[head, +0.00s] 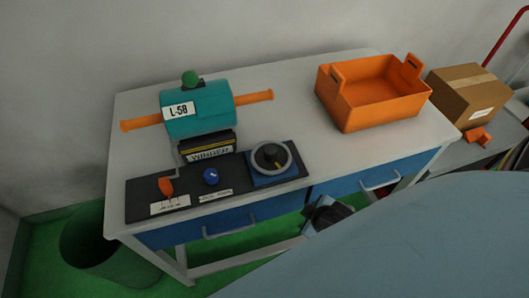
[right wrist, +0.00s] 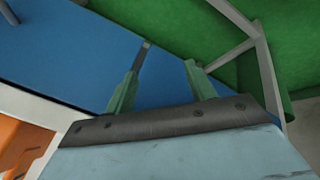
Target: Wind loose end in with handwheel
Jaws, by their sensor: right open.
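The winder (head: 200,118) is a teal roll labelled L-58 on orange shaft ends, with a green knob on top, standing at the table's left. The handwheel (head: 271,158) is a grey ring with a dark centre on a blue plate, at the right end of the black panel. No loose end can be made out. My right gripper (head: 327,213) is in front of the table, below its top edge and apart from the handwheel. In the right wrist view, its two green fingers (right wrist: 162,68) are spread and empty, facing the blue drawer fronts. My left gripper is not in view.
The black panel (head: 142,194) also carries an orange lever (head: 166,186) and a blue knob (head: 211,176). An orange crate (head: 372,109) stands at the table's right, with a cardboard box (head: 467,101) beyond. Drawer handles (head: 229,229) stick out in front. The tabletop between winder and crate is clear.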

